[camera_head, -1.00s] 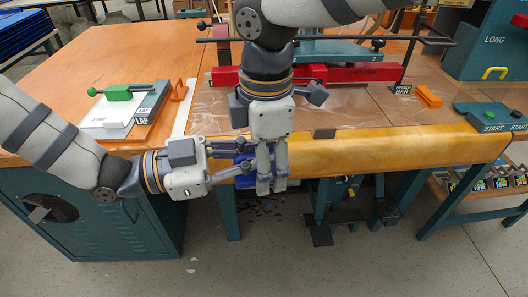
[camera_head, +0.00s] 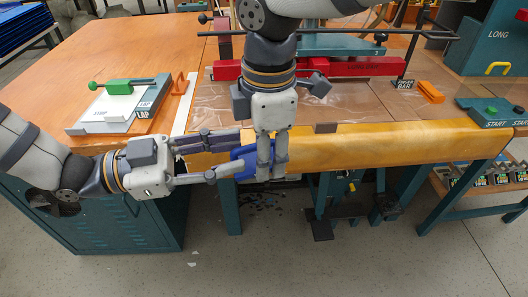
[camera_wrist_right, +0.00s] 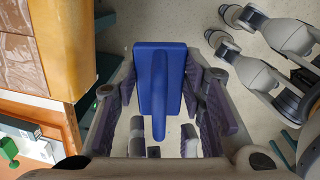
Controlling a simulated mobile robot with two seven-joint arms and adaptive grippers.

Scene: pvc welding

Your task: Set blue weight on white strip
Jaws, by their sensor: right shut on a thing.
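The blue weight (camera_head: 236,155), a flat plate with a raised handle, is off the table's front edge in the head view. My right gripper (camera_head: 271,172) points down and is shut on it. In the right wrist view the blue weight (camera_wrist_right: 148,62) sits between the right gripper's fingers (camera_wrist_right: 160,82). My left gripper (camera_head: 238,151) is open at the weight's left side; the right wrist view shows its fingertips (camera_wrist_right: 226,27) apart from the weight. A white plate (camera_head: 116,106) lies on the grey fixture marked STRIP and LAP at the left. A long white strip (camera_head: 187,95) lies right of it.
A green clamp (camera_head: 120,84) stands over the white plate. An orange part (camera_head: 180,83) is beside the fixture. The padded yellow roll (camera_head: 400,141) lines the front edge. A red bar (camera_head: 350,67) lies at the back. Orange tabletop (camera_head: 110,50) behind the fixture is clear.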

